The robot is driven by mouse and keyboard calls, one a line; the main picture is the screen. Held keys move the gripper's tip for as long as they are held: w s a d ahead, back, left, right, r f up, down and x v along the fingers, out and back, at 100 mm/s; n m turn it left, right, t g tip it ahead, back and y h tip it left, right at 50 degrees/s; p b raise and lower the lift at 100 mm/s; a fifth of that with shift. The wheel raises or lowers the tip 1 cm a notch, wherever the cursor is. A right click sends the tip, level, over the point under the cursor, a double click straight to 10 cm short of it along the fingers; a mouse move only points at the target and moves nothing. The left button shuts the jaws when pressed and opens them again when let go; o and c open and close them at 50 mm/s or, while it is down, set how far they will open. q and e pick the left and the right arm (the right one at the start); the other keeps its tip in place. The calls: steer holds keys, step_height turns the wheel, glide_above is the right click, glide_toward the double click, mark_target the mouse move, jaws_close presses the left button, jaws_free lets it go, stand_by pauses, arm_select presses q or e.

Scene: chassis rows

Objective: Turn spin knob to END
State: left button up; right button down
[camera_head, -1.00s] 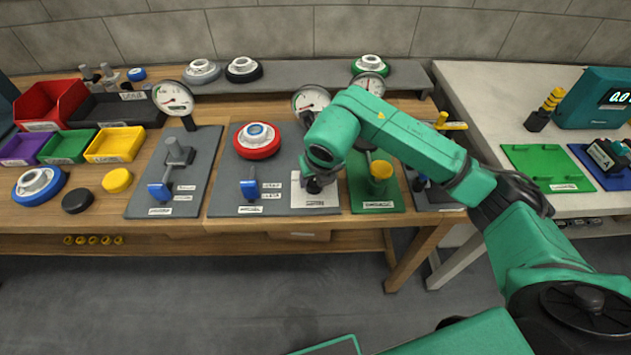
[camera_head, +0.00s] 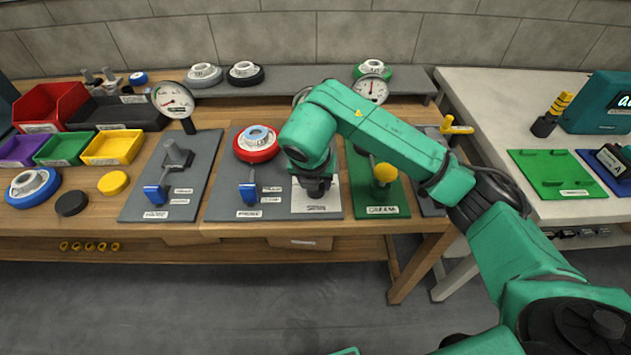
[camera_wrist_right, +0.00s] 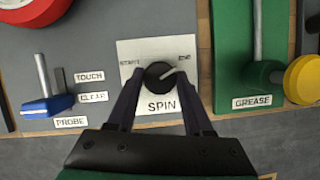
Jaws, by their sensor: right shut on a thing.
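The spin knob (camera_wrist_right: 160,75) is a small round black knob on a white plate (camera_wrist_right: 130,52) marked SPIN. START is printed at the plate's upper left and END at its upper right. In the right wrist view the knob's pale pointer line slants to the upper right, towards END. My right gripper (camera_wrist_right: 159,82) is shut on the knob, one finger at each side. In the head view my right gripper (camera_head: 315,187) is over the white plate (camera_head: 322,207) and hides the knob. My left gripper is not in view.
To the left stands a blue-handled probe lever (camera_wrist_right: 45,106), with a red-rimmed wheel (camera_head: 256,145) behind it. To the right is a green GREASE panel (camera_wrist_right: 235,75) with a yellow knob (camera_wrist_right: 303,80). A dial gauge (camera_head: 371,89) stands behind my right arm.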

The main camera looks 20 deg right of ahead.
steer(key=shift+w+r, duration=0.1)
steer(key=shift+r, duration=0.05)
steer(key=shift+c, duration=1.5)
jaws_free()
steer(key=v, duration=0.4)
steer(key=shift+a+r, duration=0.15)
steer(key=shift+r, duration=0.2)
steer(key=p+v, duration=0.2)
steer(key=v, duration=0.7)
steer(key=shift+s+r, duration=0.25)
steer(key=shift+s, duration=0.2)
